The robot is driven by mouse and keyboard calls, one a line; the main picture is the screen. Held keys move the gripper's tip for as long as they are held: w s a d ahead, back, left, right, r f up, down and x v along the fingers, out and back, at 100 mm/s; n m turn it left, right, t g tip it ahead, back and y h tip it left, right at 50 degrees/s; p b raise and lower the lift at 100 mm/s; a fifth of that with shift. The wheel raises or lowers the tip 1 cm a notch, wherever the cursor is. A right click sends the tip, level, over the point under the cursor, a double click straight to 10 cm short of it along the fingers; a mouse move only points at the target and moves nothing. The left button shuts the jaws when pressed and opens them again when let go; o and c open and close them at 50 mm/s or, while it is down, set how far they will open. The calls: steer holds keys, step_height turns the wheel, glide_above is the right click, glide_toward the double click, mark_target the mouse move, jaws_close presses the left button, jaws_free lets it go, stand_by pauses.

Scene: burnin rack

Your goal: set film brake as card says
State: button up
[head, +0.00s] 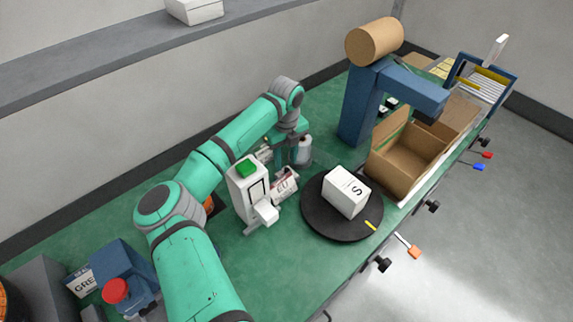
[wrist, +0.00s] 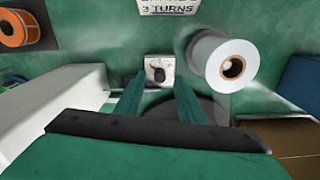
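In the wrist view a small black knob (wrist: 158,75) sits on a square white plate (wrist: 152,62) on the green surface. A white card (wrist: 168,6) above it is cut off by the picture's top; "3 TURNS" is readable, the line over it is not. A white film roll (wrist: 222,62) with a brown core is right of the knob. My gripper (wrist: 159,84) is open, its two teal fingers apart and pointing at the knob, which shows between their tips. I cannot tell whether they touch it. In the head view my arm largely hides this spot.
An orange label roll (wrist: 14,32) is at the upper left. In the head view a white machine with a green top (head: 246,168) stands beside my arm. A black turntable (head: 322,230) holds a white box (head: 346,192), near an open cardboard box (head: 402,168) and a blue column (head: 360,106).

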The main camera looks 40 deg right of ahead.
mark_target(287, 169)
step_height(287, 169, down, 2)
steer(key=shift+s+a+f, duration=0.1)
steer(key=shift+a, duration=0.05)
steer(key=shift+s+d+f, duration=0.25)
steer(key=shift+f, duration=0.15)
steer(key=shift+a, duration=0.1)
jaws_close()
steer(key=shift+w+r+m, duration=0.1)
steer(key=shift+w+m, duration=0.1)
steer(key=shift+m, duration=1.4)
jaws_free()
